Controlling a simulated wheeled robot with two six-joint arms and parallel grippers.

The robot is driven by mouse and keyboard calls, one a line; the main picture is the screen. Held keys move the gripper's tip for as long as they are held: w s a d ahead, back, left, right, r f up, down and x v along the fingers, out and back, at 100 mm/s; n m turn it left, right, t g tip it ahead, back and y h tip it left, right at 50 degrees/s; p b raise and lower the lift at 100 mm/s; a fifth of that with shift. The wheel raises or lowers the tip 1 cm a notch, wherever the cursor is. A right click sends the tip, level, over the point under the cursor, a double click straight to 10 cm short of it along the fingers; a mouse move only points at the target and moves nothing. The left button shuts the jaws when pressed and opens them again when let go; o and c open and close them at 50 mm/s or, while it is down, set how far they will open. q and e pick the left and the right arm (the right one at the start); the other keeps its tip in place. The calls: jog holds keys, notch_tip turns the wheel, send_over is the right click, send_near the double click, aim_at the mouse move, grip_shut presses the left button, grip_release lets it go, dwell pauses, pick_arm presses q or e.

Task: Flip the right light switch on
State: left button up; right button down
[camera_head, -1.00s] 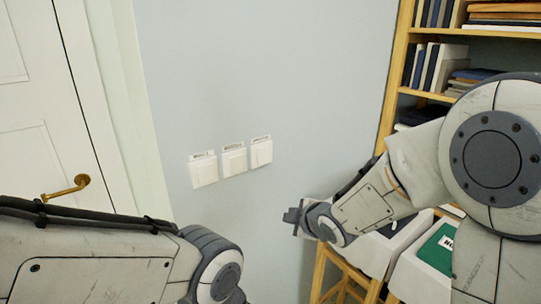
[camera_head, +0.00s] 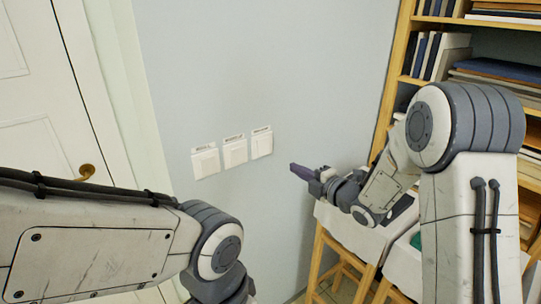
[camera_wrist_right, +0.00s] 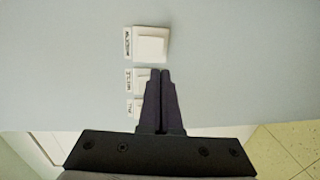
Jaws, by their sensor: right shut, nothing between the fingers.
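Three white light switches sit in a rising row on the pale wall, each with a label above it. The right light switch (camera_head: 262,143) is highest, beside the middle switch (camera_head: 235,153) and left switch (camera_head: 205,162). My right gripper (camera_head: 293,168) is shut and empty, to the right of and lower than the right switch in the head view. In the right wrist view, the right switch (camera_wrist_right: 151,44) is nearest the dark shut fingertips (camera_wrist_right: 160,72), which overlap the picture near its edge; contact cannot be told. The fingers partly cover the other switches. My left gripper is out of view.
A white door with a brass handle (camera_head: 87,171) is at the left. A wooden shelf with books (camera_head: 440,55) stands at the right, with white-topped wooden stools (camera_head: 350,235) below. The wall around the switches is clear.

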jog(key=p, duration=0.5)
send_near(264, 153)
jog(key=x, duration=0.5)
jog(key=shift+w+r, duration=0.15)
jog(key=shift+p+x, duration=0.5)
jog(key=shift+x, duration=0.35)
